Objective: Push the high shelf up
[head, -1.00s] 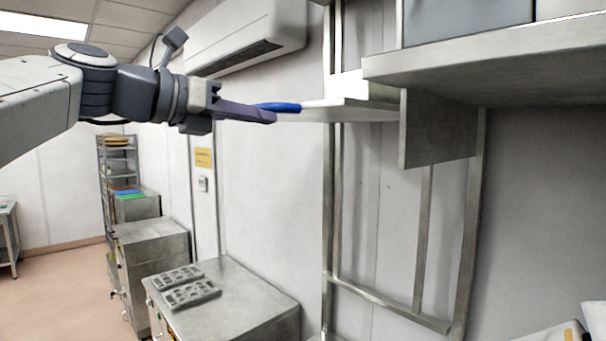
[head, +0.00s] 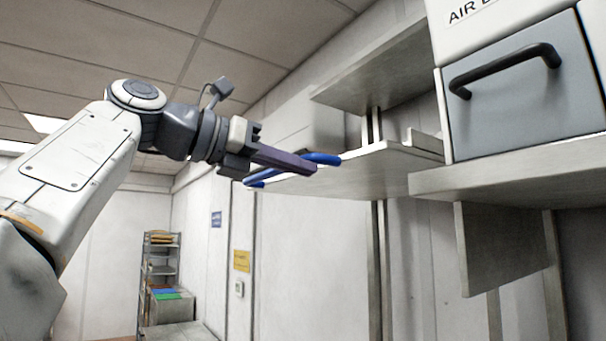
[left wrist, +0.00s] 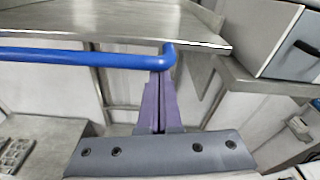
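The high shelf (head: 355,176) is a pale grey panel on the wall frame, seen from below in the head view. A blue bar handle (head: 325,158) runs along its front edge. In the left wrist view the handle (left wrist: 80,58) crosses from the left and bends towards the shelf (left wrist: 110,20) near the fingertips. My left gripper (head: 312,166) has its purple fingers together, with only a thin slit between them. Its tips (left wrist: 158,75) are at the bar near the bend. Contact is hard to tell. My right gripper is out of view.
A fixed grey shelf (head: 500,181) at right carries a box with a black handle (head: 525,102). Another grey ledge (head: 375,68) is above the high shelf. A rack (head: 160,255) stands far left.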

